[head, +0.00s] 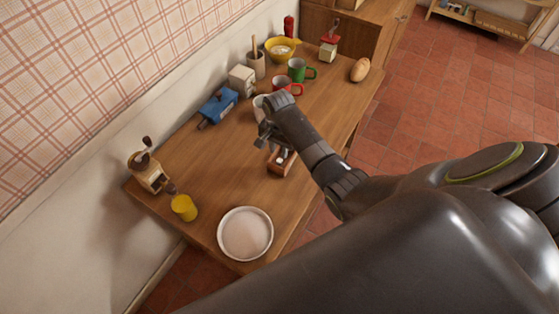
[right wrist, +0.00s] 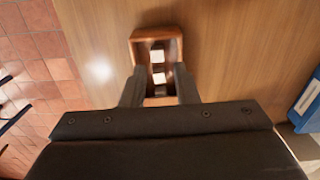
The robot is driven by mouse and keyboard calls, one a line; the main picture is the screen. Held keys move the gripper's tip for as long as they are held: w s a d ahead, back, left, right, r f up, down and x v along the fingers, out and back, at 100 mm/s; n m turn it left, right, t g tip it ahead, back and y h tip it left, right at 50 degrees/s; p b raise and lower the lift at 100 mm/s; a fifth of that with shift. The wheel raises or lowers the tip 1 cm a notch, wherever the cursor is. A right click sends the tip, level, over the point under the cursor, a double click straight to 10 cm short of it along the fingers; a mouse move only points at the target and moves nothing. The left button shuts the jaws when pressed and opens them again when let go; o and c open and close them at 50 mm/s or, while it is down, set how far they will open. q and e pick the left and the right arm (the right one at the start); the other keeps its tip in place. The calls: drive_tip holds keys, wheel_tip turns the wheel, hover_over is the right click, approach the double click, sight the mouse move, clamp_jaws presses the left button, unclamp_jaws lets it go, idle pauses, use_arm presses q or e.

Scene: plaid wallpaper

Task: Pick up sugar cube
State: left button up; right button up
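A small reddish-brown wooden box (head: 281,163) lies on the wooden table, partly hidden by my right gripper in the head view. In the right wrist view the box (right wrist: 136,40) is open on top and holds white sugar cubes (right wrist: 157,56) in a row; a second cube (right wrist: 153,74) lies nearer to me. My right gripper (head: 270,139) is above the box. Its two fingers are apart in the right wrist view (right wrist: 160,82), one on each side of the near part of the box, with nothing gripped. I cannot tell their exact height. My left gripper is not in view.
A white plate (head: 245,234) and yellow cup (head: 184,207) stand at the near end, with a coffee grinder (head: 148,175) by the wall. A blue object (head: 217,106), red mug (head: 287,86), green mug (head: 298,70) and yellow bowl (head: 281,50) stand farther back. The table's right edge is close.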

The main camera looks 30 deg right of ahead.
sight(280, 161)
drive_tip(key=f, duration=0.3)
drive_tip(key=shift+s+p, duration=0.2)
drive_tip(key=shift+p, duration=0.15)
drive_tip(key=shift+f, duration=0.9)
clamp_jaws()
